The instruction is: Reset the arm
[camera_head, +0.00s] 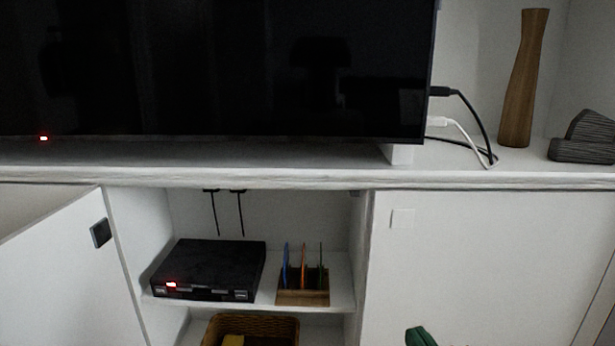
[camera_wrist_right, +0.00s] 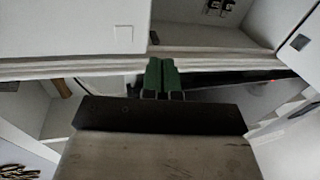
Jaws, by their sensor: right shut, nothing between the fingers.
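My right gripper (camera_head: 421,337) shows only as a dark green fingertip at the bottom edge of the head view, in front of the closed white cabinet door (camera_head: 480,270). In the right wrist view, its two green fingers (camera_wrist_right: 162,76) are together, with nothing between them. They stand apart from any object. The rest of the right arm is out of the head view. My left gripper is not in either view.
A black TV (camera_head: 220,70) stands on the white cabinet top (camera_head: 250,178), near a wooden vase (camera_head: 522,80). Below, a left door (camera_head: 65,270) hangs open. The open compartment holds a black box (camera_head: 208,270), a wooden rack (camera_head: 303,292) and a wicker basket (camera_head: 275,326).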

